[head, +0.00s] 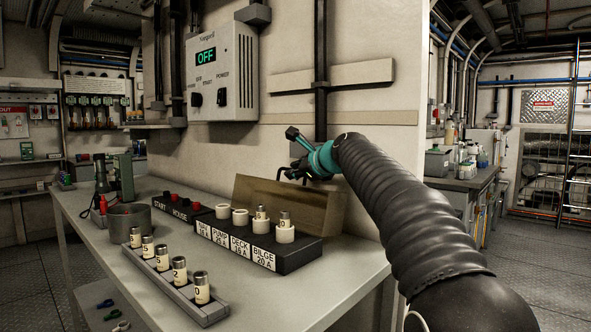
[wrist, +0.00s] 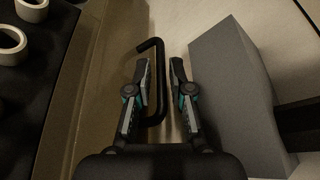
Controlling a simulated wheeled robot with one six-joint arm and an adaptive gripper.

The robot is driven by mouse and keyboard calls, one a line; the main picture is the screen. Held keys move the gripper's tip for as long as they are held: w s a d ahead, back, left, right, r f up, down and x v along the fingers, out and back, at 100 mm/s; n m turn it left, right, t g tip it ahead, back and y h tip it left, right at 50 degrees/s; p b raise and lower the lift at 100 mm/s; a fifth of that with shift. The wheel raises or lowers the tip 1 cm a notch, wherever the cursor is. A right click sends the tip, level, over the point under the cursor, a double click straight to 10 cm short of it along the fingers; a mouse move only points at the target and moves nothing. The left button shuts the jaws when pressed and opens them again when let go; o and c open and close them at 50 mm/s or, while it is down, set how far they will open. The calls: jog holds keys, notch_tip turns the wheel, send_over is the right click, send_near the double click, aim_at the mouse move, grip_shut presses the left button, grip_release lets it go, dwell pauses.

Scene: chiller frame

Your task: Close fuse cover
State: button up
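The fuse cover (head: 290,205) is a brownish panel standing raised along the back of the black fuse block (head: 290,259). The block's fuse sockets are exposed in front of it. In the wrist view the cover (wrist: 108,45) is at the left, with a black bent handle (wrist: 158,85) beside it. My gripper (head: 291,172) is at the upper edge of the cover, near the wall. In the wrist view my gripper (wrist: 163,75) is open, with the handle between its fingers, closer to the left one. Whether a finger touches it I cannot tell.
A rack (head: 179,286) with several fuses stands at the front of the bench (head: 330,292). A round grey cup (head: 130,222) and a switch box (head: 176,207) are to the left. A control box reading OFF (head: 222,75) hangs on the wall. A grey block (wrist: 235,95) is right of my fingers.

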jog(key=shift+w, duration=0.1)
grip_shut()
jog(key=shift+a, duration=0.15)
